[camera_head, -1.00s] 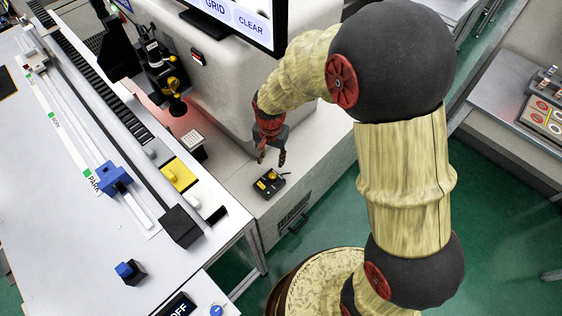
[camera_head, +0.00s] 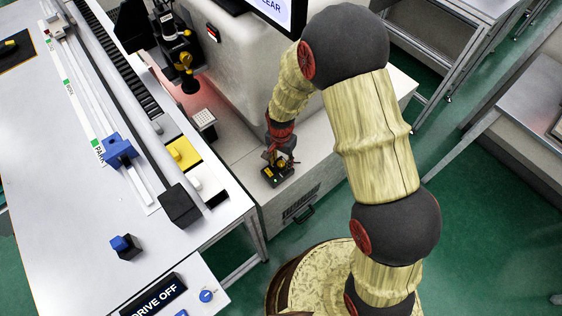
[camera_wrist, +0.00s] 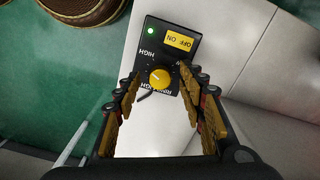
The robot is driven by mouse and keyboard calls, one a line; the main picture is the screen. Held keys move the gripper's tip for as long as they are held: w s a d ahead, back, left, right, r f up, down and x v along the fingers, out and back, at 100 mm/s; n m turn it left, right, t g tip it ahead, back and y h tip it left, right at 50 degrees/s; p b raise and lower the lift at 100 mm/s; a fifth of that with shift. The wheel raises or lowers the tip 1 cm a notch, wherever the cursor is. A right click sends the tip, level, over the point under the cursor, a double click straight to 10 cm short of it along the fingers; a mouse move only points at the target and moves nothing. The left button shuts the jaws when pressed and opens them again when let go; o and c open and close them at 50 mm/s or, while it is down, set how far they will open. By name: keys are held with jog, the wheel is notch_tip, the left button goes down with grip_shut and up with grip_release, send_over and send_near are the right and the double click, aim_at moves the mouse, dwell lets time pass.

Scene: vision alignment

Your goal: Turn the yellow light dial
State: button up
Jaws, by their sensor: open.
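The yellow light dial (camera_wrist: 160,78) is a round knob on a small black control box (camera_wrist: 172,45). In the wrist view the box has a lit green lamp, a yellow OFF/ON label and white HIGH lettering. The box also shows in the head view (camera_head: 281,176), on the white machine's ledge. My gripper (camera_wrist: 160,92) is open, with one finger on each side of the dial in the picture. I cannot tell whether the fingers touch it. In the head view my gripper (camera_head: 279,160) is directly over the box and hides part of it.
The white machine ledge (camera_head: 235,165) around the box is mostly clear. The machine body (camera_head: 240,75) rises behind it. A table at left holds a yellow block (camera_head: 183,152), a black block (camera_head: 180,205) and a blue slider (camera_head: 118,150). Green floor lies beyond the ledge's front edge.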

jog(key=shift+c, duration=1.2)
jog(key=c, duration=0.7)
grip_shut()
